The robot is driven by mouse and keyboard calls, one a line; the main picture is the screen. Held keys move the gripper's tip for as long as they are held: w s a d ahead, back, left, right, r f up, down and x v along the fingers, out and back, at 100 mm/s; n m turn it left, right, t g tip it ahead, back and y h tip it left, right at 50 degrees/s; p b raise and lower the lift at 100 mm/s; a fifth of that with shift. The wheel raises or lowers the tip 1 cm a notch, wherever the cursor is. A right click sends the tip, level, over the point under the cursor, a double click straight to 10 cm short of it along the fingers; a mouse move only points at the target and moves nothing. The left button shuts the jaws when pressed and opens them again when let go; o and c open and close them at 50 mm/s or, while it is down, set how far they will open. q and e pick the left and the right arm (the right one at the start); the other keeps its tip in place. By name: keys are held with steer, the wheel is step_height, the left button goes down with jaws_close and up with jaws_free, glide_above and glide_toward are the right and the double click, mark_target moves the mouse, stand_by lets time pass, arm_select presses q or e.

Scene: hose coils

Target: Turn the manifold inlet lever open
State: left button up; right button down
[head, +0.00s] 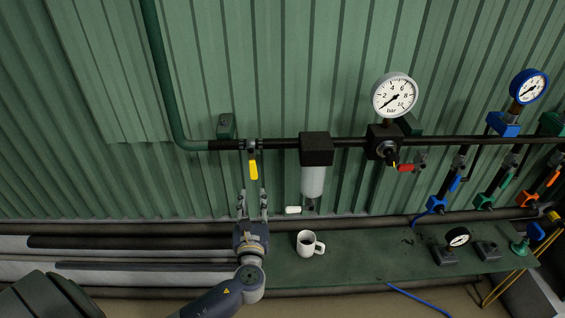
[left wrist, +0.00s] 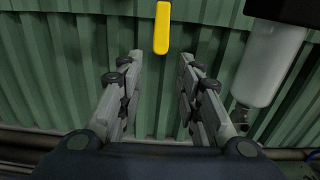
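The yellow inlet lever (head: 253,169) hangs straight down from a valve (head: 252,145) on the dark pipe at the left end of the manifold. My left gripper (head: 253,192) is below the lever, fingers pointing up, open and empty. In the left wrist view the lever (left wrist: 162,28) is at the top centre, beyond the fingertips and roughly between them. The gripper (left wrist: 160,65) shows a wide gap with nothing in it. The lever's upper end is cut off in that view. My right gripper is not in view.
A filter with a clear bowl (head: 313,180) hangs right of the lever. A white mug (head: 308,244) stands on the green bench (head: 360,260) to the right of my left gripper. A gauge (head: 394,96), a red lever (head: 405,168) and several coloured valves are further right. The wall is corrugated.

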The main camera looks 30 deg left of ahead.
mark_target(252, 164)
arm_select(q)
steer(key=b+x, duration=0.1)
steer(key=x, duration=0.6)
steer(key=shift+b, duration=0.35)
steer(key=shift+w, duration=0.2)
steer(key=shift+c, duration=0.2)
